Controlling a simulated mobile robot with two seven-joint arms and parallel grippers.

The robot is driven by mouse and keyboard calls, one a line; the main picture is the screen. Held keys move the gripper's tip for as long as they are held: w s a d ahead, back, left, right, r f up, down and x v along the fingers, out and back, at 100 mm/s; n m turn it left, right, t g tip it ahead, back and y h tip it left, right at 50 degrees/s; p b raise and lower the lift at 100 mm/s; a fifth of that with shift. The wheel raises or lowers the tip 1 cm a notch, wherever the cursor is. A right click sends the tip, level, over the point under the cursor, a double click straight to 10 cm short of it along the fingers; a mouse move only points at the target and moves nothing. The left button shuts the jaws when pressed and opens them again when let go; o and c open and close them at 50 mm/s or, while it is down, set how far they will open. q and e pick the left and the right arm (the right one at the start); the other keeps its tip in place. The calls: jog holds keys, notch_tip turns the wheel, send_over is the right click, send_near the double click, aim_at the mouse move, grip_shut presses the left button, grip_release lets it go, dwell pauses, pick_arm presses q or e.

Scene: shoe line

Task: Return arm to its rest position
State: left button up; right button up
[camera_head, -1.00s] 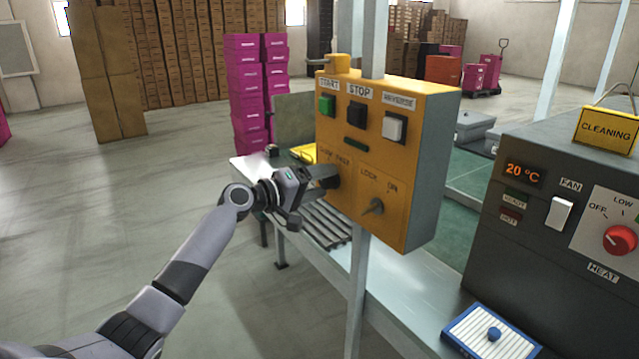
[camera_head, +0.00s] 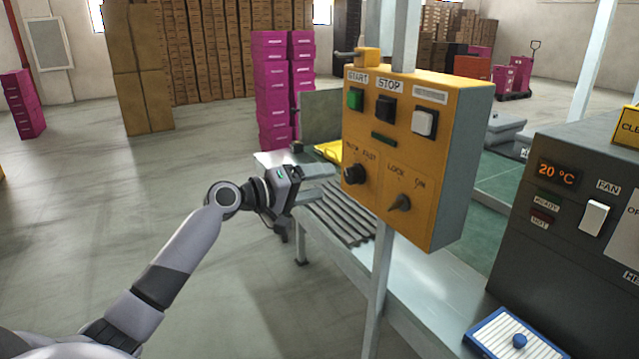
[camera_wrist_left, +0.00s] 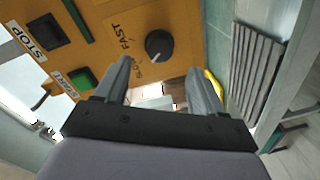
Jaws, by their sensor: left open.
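My left gripper (camera_head: 318,182) is in front of the yellow control box (camera_head: 455,135), to the left of the slow/fast knob (camera_head: 355,174). In the left wrist view the two fingers (camera_wrist_left: 160,85) stand apart with nothing between them, and the black knob (camera_wrist_left: 158,44) shows beyond them, clear of the fingers. My left arm reaches in from the lower left of the head view. The right gripper is in neither view.
The box hangs on a grey post (camera_head: 379,285) above a line with rollers (camera_head: 340,215). A dark heater unit (camera_head: 560,220) stands at the right, with a blue-rimmed pad (camera_head: 482,325) near it.

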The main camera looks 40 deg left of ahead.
pick_arm(q)
jog(key=s+d+f+m+g+y, duration=0.1)
jog(key=s+d+f, duration=0.2)
jog(key=f, duration=0.5)
jog(key=s+d+f+m+g+y, duration=0.1)
jog(key=s+d+f+m, duration=0.15)
jog(key=f, duration=0.45)
jog(key=s+d+f+m+g+y, duration=0.1)
jog(key=s+d+f+g, duration=0.2)
jog(key=f, duration=0.5)
jog(key=s+d+f+m, duration=0.2)
jog(key=s+d+f, duration=0.1)
jog(key=s, duration=0.3)
jog(key=s+d+f+m, duration=0.2)
jog(key=s+d+f, duration=0.2)
jog(key=s+d, duration=0.1)
jog(key=s+d+f+m+y, duration=0.1)
jog(key=s+d+f+m, duration=0.1)
jog(key=s+d, duration=0.3)
jog(key=s+f, duration=0.1)
jog(key=s, duration=0.1)
jog(key=shift+s+f, duration=0.4)
